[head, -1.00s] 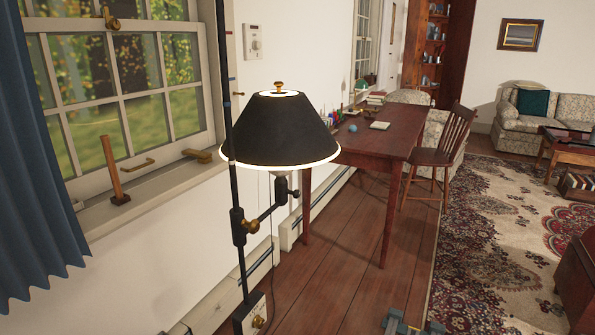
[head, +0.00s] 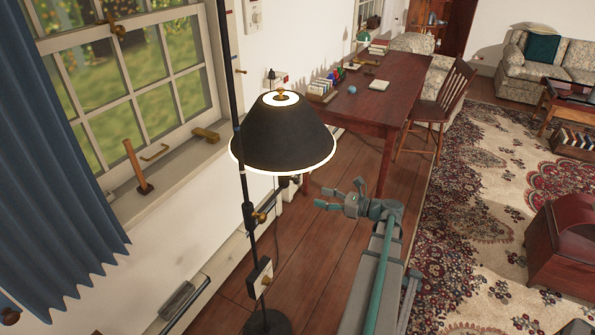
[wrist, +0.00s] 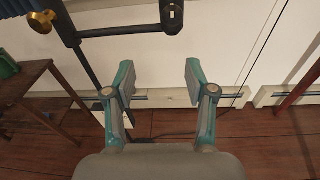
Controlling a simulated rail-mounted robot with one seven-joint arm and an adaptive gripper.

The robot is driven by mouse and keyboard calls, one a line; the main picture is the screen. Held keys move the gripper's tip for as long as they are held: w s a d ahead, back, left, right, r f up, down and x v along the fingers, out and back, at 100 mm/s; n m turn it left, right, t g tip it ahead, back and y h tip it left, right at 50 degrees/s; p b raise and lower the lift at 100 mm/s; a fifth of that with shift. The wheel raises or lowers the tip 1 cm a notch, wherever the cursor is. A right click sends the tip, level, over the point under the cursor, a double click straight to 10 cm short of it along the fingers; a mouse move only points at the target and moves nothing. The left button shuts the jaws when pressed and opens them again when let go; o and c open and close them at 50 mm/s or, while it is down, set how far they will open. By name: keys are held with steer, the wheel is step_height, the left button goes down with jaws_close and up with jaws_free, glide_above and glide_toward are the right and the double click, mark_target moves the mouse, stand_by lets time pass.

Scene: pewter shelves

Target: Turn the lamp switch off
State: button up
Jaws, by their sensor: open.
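The floor lamp's black shade (head: 283,135) glows at its lower rim, so the lamp is lit. A small box with a brass knob (head: 264,279) is on its dark pole near the base; it looks like the switch, but I cannot be sure. A brass knob (head: 258,217) sits on the arm clamp higher up; a brass knob also shows at the wrist view's top left (wrist: 42,21). My gripper (head: 337,195) is open and empty, right of the pole and below the shade, apart from the lamp. Its spread fingers also show in the wrist view (wrist: 160,78).
A window with a wooden sill (head: 170,160) and a blue curtain (head: 65,190) are at left. A wooden desk (head: 385,95) and chair (head: 440,110) stand behind my arm. A patterned rug (head: 480,210) lies right. Bare floor surrounds the lamp base (head: 268,323).

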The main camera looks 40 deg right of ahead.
mark_target(299, 182)
steer(key=w+a+m, duration=0.1)
steer(key=w, duration=0.2)
steer(key=w+a+r+m, duration=0.1)
steer(key=w, duration=0.3)
steer(key=w+a+r+m+t+p, duration=0.1)
steer(key=w, duration=0.2)
steer(key=shift+w, duration=0.3)
steer(key=shift+f, duration=0.1)
jaws_close()
